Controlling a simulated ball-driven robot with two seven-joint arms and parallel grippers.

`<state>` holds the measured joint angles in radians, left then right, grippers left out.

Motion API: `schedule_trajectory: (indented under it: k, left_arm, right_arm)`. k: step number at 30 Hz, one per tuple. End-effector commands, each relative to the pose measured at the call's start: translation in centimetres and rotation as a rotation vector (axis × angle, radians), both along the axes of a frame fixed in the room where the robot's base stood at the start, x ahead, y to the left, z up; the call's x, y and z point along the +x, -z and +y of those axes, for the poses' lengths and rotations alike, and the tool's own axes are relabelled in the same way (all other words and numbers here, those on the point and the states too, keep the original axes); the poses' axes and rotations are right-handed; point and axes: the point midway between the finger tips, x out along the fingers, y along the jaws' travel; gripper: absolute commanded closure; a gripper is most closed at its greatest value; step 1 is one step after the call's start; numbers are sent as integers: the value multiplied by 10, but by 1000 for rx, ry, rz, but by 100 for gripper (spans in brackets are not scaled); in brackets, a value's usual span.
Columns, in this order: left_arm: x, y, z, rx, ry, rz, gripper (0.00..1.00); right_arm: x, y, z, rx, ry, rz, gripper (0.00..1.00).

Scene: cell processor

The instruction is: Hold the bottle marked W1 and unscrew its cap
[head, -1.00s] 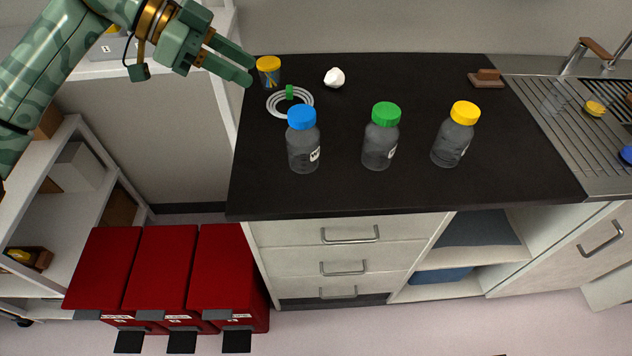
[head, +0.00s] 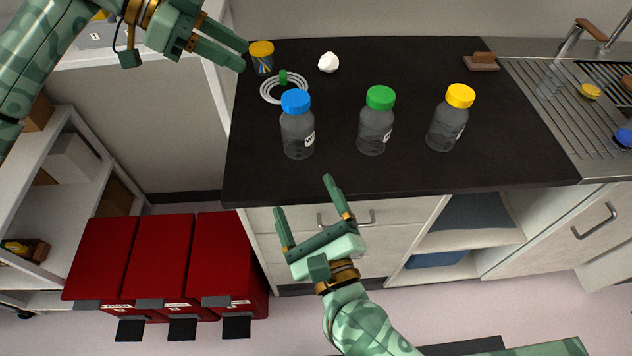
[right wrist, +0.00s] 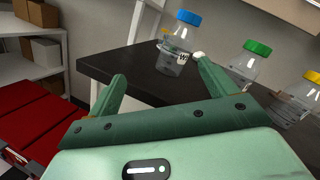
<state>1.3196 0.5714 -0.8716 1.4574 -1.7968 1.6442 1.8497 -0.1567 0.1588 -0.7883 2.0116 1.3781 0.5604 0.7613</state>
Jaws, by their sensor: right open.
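Three clear bottles stand upright on the dark counter: one with a blue cap (head: 297,135), one with a green cap (head: 375,132) and one with a yellow cap (head: 447,130). Each bears a white label, but I cannot read the full marks. The right wrist view also shows the blue-capped bottle (right wrist: 174,52), the green-capped bottle (right wrist: 243,68) and the yellow-capped bottle (right wrist: 292,105). My right gripper (head: 302,195) is open and empty at the counter's front edge, in front of the blue-capped bottle. My left gripper (head: 243,57) is open and empty at the upper left, beside the yellow-lidded jar.
The yellow-lidded jar (head: 261,62), a coiled white tube (head: 267,95) and a white lump (head: 328,62) lie behind the bottles. A brown block (head: 482,62) and the sink (head: 560,110) are to the right. Red bins (head: 165,262) stand at lower left. The counter front is clear.

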Motion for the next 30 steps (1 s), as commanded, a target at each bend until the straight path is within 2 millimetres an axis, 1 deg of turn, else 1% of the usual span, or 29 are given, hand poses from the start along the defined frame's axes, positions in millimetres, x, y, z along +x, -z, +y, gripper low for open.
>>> schedule_trajectory:
  k: [1, 3, 6, 9, 11, 14, 17, 24, 30]
  left_arm:
    - [0, 0, 0, 0, 0, 0, 64]
    - [0, 0, 0, 0, 0, 0, 64]
    - [0, 0, 0, 0, 0, 0, 64]
    - [0, 0, 0, 0, 0, 0, 64]
    - [0, 0, 0, 0, 0, 0, 64]
    - [0, 0, 0, 0, 0, 0, 64]
    - [0, 0, 0, 0, 0, 0, 64]
    - [0, 0, 0, 0, 0, 0, 64]
    - [0, 0, 0, 0, 0, 0, 64]
  right_arm:
    - [6, -13, -4, 145, 23, 47, 15]
    - [14, -20, -10, 308, 51, 120, 15]
    - [21, -22, -14, 455, 78, 192, 15]
    - [27, -22, -15, 525, 89, 227, 15]
    - [32, -22, -15, 538, 92, 233, 15]
    - [46, -22, -13, 538, 92, 233, 15]
    - [66, -22, -9, 536, 91, 232, 15]
    - [123, -22, 1, 533, 91, 231, 15]
    - [162, -22, 8, 532, 92, 233, 15]
